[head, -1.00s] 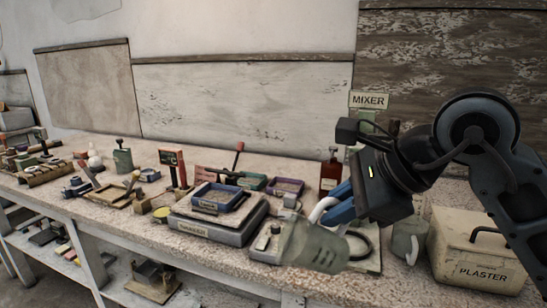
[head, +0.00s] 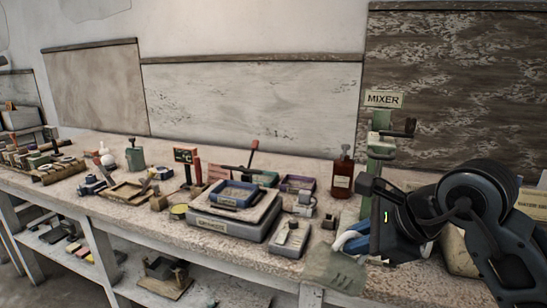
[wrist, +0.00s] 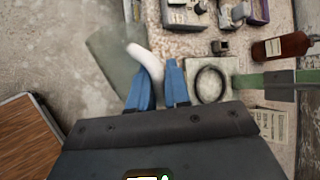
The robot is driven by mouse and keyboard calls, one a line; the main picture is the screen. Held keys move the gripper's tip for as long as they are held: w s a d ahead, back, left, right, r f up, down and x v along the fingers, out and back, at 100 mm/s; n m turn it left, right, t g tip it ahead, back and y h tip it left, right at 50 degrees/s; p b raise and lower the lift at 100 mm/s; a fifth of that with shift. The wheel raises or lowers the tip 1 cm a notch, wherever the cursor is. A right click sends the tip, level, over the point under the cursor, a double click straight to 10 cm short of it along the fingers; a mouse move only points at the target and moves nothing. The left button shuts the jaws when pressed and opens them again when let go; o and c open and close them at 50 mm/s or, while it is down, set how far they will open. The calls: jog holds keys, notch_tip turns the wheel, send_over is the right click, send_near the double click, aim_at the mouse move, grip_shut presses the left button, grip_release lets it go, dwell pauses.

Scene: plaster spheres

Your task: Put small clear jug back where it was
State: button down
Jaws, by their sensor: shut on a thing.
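The small clear jug (head: 333,272) is a greenish, see-through vessel with a pale curved handle. My gripper (head: 347,242) is shut on the handle and holds the jug in front of the bench's front edge. In the wrist view, the blue fingers of my gripper (wrist: 156,82) are at the white handle. There the jug (wrist: 112,58) hangs over the grey floor, left of the bench. Part of its handle is hidden by the fingers.
The mixer's green post (head: 379,150) stands behind my gripper; its pale base with a black ring (wrist: 211,82) shows in the wrist view. A scale (head: 228,226) with a blue tray, a small grey device (head: 291,238) and a brown bottle (head: 341,178) stand on the bench.

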jog(key=s+d+f+m+h, duration=0.1)
jog(key=d+f+m, duration=0.1)
jog(key=f, duration=0.6)
jog(key=s+d+f+m+t+h, duration=0.1)
jog(key=s+d+f+m, duration=0.1)
jog(key=d+f, duration=0.3)
notch_tip(320, 180, down, 3)
jog(key=shift+s+f+h, duration=0.15)
jog(key=shift+f+h, duration=0.05)
jog(key=shift+h, duration=0.1)
